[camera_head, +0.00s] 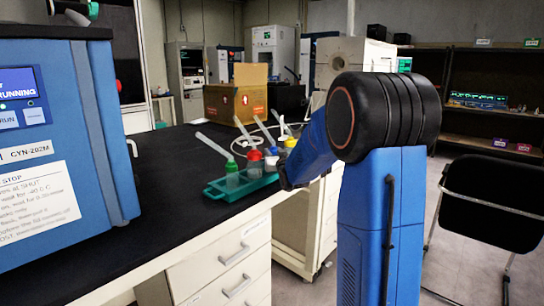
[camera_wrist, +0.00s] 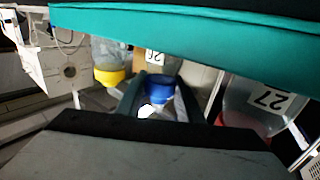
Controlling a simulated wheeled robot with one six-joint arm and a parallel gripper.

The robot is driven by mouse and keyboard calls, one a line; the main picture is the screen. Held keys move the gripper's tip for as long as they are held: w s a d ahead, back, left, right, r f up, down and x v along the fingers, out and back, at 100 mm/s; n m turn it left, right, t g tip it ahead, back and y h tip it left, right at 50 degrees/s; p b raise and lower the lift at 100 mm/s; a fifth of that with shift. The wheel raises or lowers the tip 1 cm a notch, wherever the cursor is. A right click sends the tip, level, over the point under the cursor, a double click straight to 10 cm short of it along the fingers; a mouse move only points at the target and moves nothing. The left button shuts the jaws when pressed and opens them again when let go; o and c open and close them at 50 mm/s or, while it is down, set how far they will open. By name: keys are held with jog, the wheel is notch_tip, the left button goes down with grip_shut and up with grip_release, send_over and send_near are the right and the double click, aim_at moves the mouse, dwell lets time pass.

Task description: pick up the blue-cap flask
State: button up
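The wrist view appears upside down. There the blue cap (camera_wrist: 160,88) sits between the two fingers of my gripper (camera_wrist: 163,98), with a label reading 26 behind it. The fingers are apart, one on each side of the cap; I cannot tell whether they touch it. In the head view my gripper (camera_head: 284,177) is at the tray's right side, mostly hidden by my arm.
Flasks with green (camera_head: 232,167), red (camera_head: 254,155) and yellow (camera_head: 290,142) caps stand close by in the tray. Yellow (camera_wrist: 109,76) and red (camera_wrist: 246,123) caps flank my gripper. The blue freeze dryer (camera_head: 70,150) is at left. Dark bench top between is clear.

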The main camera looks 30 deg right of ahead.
grip_shut()
jog(key=shift+r, duration=0.15)
notch_tip(320, 180, up, 13)
dwell(0.5)
dwell(0.5)
